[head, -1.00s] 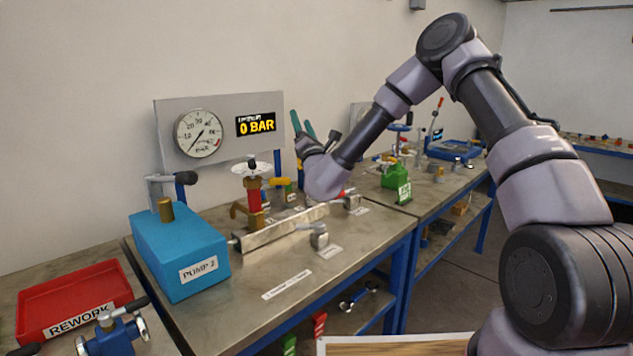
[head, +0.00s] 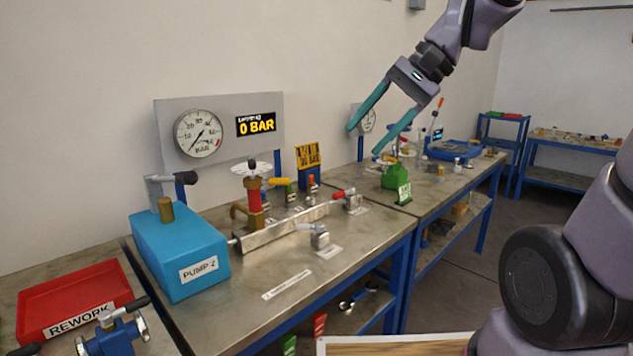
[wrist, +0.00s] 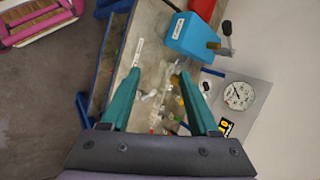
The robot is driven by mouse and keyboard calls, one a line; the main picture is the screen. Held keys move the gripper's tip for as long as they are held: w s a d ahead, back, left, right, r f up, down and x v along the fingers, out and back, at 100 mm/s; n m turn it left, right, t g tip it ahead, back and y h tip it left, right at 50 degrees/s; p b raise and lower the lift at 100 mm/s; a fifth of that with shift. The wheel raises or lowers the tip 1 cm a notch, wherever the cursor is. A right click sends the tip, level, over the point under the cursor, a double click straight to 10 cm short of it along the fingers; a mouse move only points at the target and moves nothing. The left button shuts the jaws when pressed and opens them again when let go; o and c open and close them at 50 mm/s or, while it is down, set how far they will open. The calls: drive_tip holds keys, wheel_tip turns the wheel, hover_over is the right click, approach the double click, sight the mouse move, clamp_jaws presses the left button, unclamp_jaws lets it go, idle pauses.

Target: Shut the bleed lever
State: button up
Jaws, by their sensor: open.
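Several levers stand around the metal manifold (head: 285,229) on the bench. One has a red handle (head: 343,194) at the manifold's right end, and one has a yellow handle (head: 280,181) behind it. No label that I can read tells which is the bleed lever. My gripper (head: 364,140) is open and empty, high above the bench, right of the manifold and clear of every lever. In the wrist view my gripper (wrist: 160,72) has its green fingers spread, with the manifold fittings small and blurred beyond them.
The blue PUMP 2 box (head: 181,255) stands left of the manifold. A gauge panel (head: 220,129) reads 0 BAR at the back. A red REWORK tray (head: 75,297) is at the left. A green block (head: 396,178) stands on the right. The bench front is mostly clear.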

drive_tip(key=d+r+t+h, duration=0.1)
drive_tip(key=d+t+h, duration=0.1)
drive_tip(key=d, duration=0.5)
drive_tip(key=s+d+r+t+h, duration=0.1)
drive_tip(key=d+t+h, duration=0.2)
drive_tip(key=d, duration=0.5)
drive_tip(key=shift+s+d+r+n+t, duration=0.15)
drive_tip(key=shift+s+r+n+t, duration=0.15)
drive_tip(key=shift+n, duration=0.1)
